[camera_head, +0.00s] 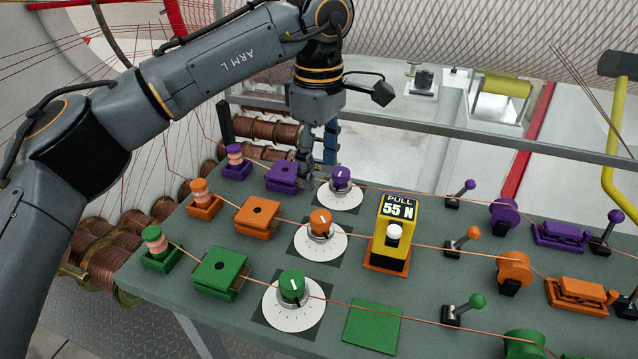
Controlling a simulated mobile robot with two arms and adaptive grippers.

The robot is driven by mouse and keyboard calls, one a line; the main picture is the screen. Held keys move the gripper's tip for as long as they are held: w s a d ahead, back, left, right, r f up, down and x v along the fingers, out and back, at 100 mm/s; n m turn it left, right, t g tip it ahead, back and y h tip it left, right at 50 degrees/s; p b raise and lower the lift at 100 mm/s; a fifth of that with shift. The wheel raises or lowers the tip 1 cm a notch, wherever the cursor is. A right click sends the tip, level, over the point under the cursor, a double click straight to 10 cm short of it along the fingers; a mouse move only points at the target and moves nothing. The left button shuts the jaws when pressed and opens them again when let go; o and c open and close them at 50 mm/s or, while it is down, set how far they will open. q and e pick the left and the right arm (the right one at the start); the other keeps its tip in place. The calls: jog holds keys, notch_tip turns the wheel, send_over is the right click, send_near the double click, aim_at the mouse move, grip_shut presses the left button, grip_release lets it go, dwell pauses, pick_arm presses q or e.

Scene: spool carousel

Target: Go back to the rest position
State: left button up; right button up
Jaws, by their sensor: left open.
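My left gripper (318,170) is at the end of the arm that comes in from the left. It points down near the back edge of the grey-green bench (190,285), just left of the purple knob (341,178) and right of the purple box (284,175). It is open, and I see nothing held in it. Whether its fingertips touch the knob's dial plate cannot be told. My right gripper does not show.
The bench carries purple, orange and green rows with knobs, levers and spools. A yellow gauge (391,243) reads "PULL 55 N". Copper wires run along the rows. A grey rail (480,137) crosses behind. A yellow-handled tool (612,150) stands at right.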

pick_arm(q)
jog(key=shift+r, duration=0.5)
